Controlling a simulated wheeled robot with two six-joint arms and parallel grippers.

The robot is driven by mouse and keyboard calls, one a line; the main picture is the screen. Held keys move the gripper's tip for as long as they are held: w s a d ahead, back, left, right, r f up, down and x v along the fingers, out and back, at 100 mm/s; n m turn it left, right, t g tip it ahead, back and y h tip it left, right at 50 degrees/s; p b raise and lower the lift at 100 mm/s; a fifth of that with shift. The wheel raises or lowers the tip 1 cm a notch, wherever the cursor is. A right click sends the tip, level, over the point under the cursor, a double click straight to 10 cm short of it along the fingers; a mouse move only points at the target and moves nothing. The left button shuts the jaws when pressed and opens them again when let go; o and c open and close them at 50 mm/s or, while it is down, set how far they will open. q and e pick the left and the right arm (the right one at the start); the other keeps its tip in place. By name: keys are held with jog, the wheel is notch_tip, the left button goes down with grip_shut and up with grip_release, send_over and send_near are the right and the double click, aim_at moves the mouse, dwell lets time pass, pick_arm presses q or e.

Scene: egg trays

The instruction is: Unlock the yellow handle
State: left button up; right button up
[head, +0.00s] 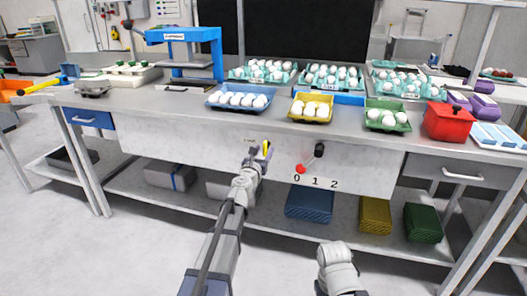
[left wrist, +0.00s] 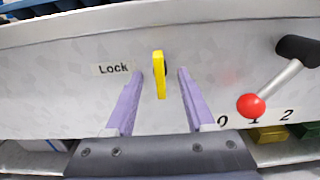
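The yellow handle (left wrist: 159,76) stands upright on the grey front panel of the bench, right of a "Lock" label (left wrist: 113,69). In the head view the handle (head: 266,148) is a small yellow piece at my left gripper (head: 257,154). In the left wrist view my left gripper (left wrist: 158,84) is open, with one purple finger on each side of the handle. Gaps show between the handle and both fingers. How deep the fingers reach around it I cannot tell. My right gripper is not in view; only part of my right arm shows at the bottom.
A lever with a red knob (left wrist: 251,106) and the marks 0, 1, 2 sits right of the handle. Egg trays, including a blue one (head: 216,104), stand on the bench top above. Bins (head: 309,204) stand on the lower shelf.

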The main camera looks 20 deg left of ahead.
pick_arm(q)
jog(key=shift+s, duration=0.15)
jog(key=s, duration=0.6)
jog(key=shift+s, duration=0.4)
jog(key=shift+a+r, duration=0.1)
